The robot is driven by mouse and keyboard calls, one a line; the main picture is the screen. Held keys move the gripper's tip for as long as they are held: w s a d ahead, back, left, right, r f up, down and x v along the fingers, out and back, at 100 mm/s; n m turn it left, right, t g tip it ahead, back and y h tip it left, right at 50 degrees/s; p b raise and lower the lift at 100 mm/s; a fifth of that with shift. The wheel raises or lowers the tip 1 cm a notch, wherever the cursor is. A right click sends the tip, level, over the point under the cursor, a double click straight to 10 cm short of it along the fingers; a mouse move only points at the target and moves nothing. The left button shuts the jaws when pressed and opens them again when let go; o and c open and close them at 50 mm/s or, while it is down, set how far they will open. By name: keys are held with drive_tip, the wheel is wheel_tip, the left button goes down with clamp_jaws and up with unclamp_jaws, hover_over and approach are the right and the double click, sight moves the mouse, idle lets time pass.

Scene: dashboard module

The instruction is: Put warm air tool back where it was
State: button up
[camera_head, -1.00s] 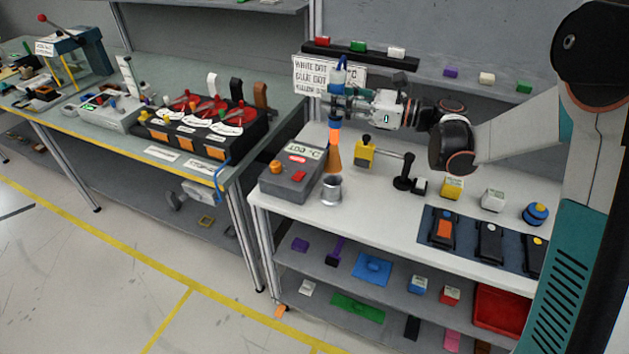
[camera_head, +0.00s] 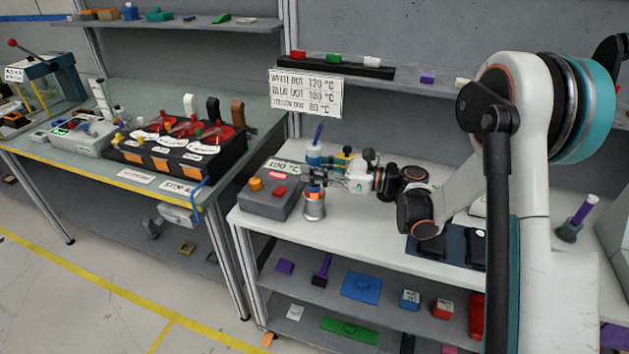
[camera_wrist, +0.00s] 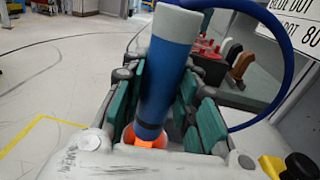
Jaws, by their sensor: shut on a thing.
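The warm air tool (camera_head: 313,155) has a blue handle, a blue cord at its top and an orange nozzle. It stands roughly upright at the silver holder cup (camera_head: 314,211), with the nozzle's lower part hidden inside the cup. My gripper (camera_head: 314,178) is shut on the tool just above the cup. In the wrist view, the teal finger pads of my gripper (camera_wrist: 163,110) flank the blue handle of the tool (camera_wrist: 160,80). Orange shows below the handle there. The cup is not visible in the wrist view.
The grey heater box (camera_head: 268,200), with an orange knob and a red button, stands left of the cup. A temperature sign (camera_head: 306,93) hangs behind. A yellow-and-black stand is partly behind my wrist. The white tabletop (camera_head: 350,229) is clear in front of my gripper.

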drive_tip(key=shift+f+b, duration=0.35)
drive_tip(key=shift+f, duration=1.25)
drive_tip(key=shift+f, duration=0.15)
drive_tip(key=o, duration=1.1)
drive_tip(key=shift+c, duration=0.2)
drive_tip(key=shift+r, duration=0.2)
